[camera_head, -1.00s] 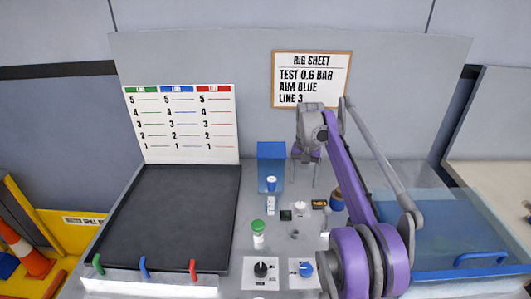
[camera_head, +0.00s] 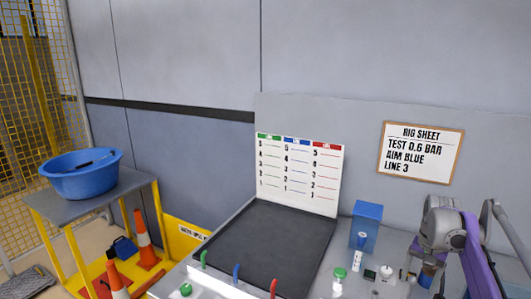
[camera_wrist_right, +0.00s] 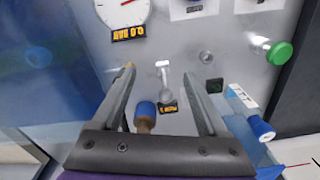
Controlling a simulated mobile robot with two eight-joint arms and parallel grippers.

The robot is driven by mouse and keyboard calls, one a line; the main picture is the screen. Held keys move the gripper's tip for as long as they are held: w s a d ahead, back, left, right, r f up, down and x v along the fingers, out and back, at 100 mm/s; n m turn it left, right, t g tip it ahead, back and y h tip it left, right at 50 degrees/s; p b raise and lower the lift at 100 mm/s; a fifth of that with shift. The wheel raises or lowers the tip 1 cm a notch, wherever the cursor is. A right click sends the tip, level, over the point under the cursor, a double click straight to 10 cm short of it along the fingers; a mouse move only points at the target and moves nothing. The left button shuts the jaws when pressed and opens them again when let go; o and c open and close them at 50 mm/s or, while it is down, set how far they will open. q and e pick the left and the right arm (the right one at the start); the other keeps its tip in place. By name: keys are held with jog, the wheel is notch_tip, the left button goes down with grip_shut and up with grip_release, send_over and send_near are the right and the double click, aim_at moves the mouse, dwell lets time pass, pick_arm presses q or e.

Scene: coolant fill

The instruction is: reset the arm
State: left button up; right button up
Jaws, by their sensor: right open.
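My right gripper (camera_head: 428,262) hangs above the grey bench at the right of the head view, on its purple and grey arm. In the right wrist view the gripper (camera_wrist_right: 160,72) is open, its two fingers apart and nothing held between them. Below and between the fingers are a small blue-topped brown item (camera_wrist_right: 145,112) and a metal lever-like fitting (camera_wrist_right: 164,78) on the bench. My left gripper is in neither view.
A blue tub (camera_head: 82,175) stands on a side table at far left.

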jog(key=s+a+n+t, duration=0.1)
jog(key=s+a+n, duration=0.1)
jog(key=s+a, duration=0.55)
jog(key=s+a+n+t, duration=0.2)
jog(key=s+a+n, duration=0.15)
jog(key=a, duration=0.65)
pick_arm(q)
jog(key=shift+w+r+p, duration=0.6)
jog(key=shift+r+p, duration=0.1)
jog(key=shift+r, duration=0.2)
pick_arm(e)
jog(key=s+a+f+n+t, duration=0.1)
jog(key=s+a+f, duration=0.2)
jog(key=s+f, duration=0.2)
jog(key=s+a+f+n+t, duration=0.1)
jog(key=s+a+f, duration=0.3)
jog(key=s, duration=0.6)
jog(key=shift+s+a+f+n, duration=0.2)
jog(key=shift+f+n, duration=0.35)
jog(key=shift+f, duration=0.1)
